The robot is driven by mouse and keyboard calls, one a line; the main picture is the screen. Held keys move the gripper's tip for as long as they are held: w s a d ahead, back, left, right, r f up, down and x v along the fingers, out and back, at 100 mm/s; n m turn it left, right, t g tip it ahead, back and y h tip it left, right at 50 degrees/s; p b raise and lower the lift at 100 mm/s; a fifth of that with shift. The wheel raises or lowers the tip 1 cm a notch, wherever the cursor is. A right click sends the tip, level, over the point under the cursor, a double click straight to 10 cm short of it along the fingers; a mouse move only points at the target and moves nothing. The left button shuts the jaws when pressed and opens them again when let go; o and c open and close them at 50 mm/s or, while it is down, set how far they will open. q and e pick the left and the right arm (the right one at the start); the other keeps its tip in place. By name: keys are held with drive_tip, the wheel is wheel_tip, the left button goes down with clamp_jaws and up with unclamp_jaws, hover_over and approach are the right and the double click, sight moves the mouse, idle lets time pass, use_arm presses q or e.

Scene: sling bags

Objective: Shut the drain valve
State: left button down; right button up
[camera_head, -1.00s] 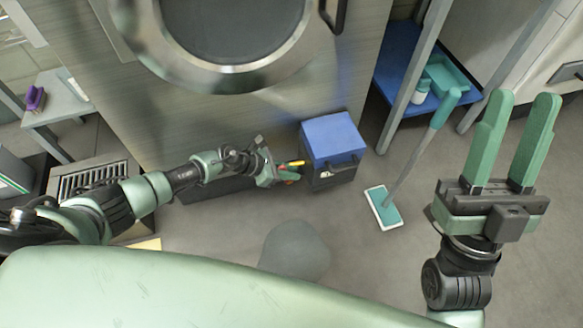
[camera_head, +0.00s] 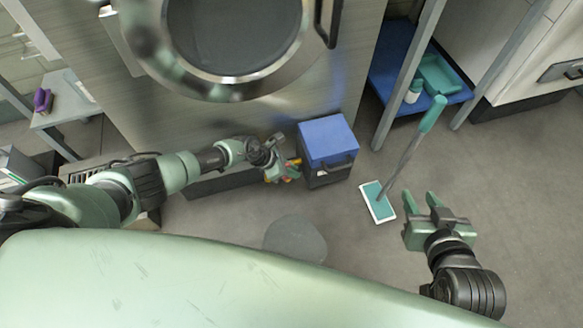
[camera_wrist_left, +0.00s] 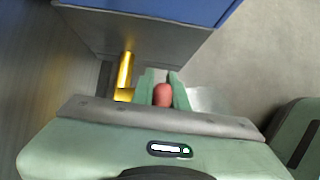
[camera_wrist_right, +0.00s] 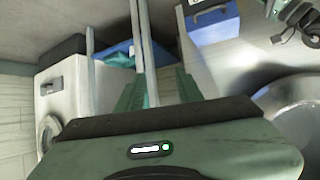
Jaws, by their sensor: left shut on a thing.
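The drain valve shows in the left wrist view as a yellow brass-coloured pipe (camera_wrist_left: 125,70) with a red handle (camera_wrist_left: 163,95) beside it. My left gripper (camera_head: 287,171) is low beside the blue-topped box, in front of the machine. In the left wrist view its two green fingers (camera_wrist_left: 162,88) stand on both sides of the red handle and are shut on it. The fingers hide part of the handle, and I cannot tell the valve's exact angle. My right gripper (camera_head: 421,198) is open and empty over the floor at right, far from the valve.
A large steel machine with a round door (camera_head: 236,35) fills the back. A box with a blue lid (camera_head: 327,138) stands beside the valve. A mop (camera_head: 378,203) stands right of it, by a blue shelf (camera_head: 388,72). A grey round patch (camera_head: 295,238) lies on open floor.

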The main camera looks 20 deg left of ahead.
drive_tip(key=shift+s+d+f+g, duration=0.2)
drive_tip(key=shift+s+f+g, duration=0.2)
drive_tip(key=shift+s+f, duration=0.1)
use_arm(q)
drive_tip(key=c, duration=1.4)
unclamp_jaws()
